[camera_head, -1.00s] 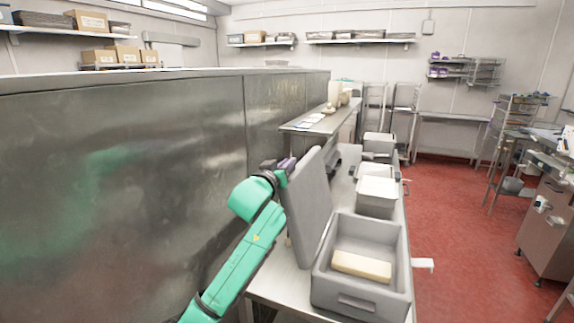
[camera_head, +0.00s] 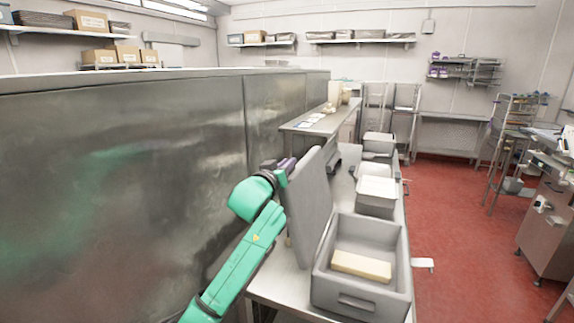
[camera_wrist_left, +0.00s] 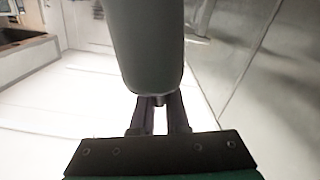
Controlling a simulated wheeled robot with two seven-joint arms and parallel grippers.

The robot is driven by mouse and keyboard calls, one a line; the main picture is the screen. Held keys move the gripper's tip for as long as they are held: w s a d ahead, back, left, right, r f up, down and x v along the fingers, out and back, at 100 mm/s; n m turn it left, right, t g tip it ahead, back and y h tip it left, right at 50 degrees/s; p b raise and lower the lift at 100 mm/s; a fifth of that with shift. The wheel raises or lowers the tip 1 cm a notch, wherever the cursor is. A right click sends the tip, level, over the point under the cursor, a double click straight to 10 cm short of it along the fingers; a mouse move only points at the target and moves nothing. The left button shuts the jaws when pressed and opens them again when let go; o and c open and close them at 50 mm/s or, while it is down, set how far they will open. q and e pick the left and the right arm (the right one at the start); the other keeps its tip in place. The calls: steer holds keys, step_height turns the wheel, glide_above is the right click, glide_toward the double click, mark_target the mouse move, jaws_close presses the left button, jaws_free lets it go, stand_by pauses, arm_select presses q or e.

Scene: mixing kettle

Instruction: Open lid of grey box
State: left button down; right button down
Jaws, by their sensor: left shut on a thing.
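The grey box (camera_head: 362,302) stands on the near end of the steel bench, its top open. A pale yellow block (camera_head: 361,267) lies inside it. The box's grey lid (camera_head: 311,210) stands nearly upright at the box's left side. My left gripper (camera_head: 285,168) is at the lid's upper edge and shut on it. In the left wrist view the lid (camera_wrist_left: 145,45) reaches down between the dark fingers (camera_wrist_left: 160,112). The exact contact is partly hidden in the head view. My right gripper is not in view.
More containers (camera_head: 376,194) stand farther back along the bench. A tall steel wall or cabinet (camera_head: 120,190) runs close along the left of my arm. Red floor (camera_head: 455,220) is open to the right. A small white tab (camera_head: 423,263) sticks out right of the box.

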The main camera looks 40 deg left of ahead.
arm_select(q)
steer(key=w+d+r+m+p, duration=0.1)
steer(key=w+d, duration=0.1)
steer(key=d, duration=0.5)
steer(key=shift+w+r, duration=0.2)
steer(key=shift+w, duration=0.05)
steer(key=c, duration=1.2)
jaws_free()
steer(key=shift+o, duration=1.4)
steer(key=shift+a, duration=0.1)
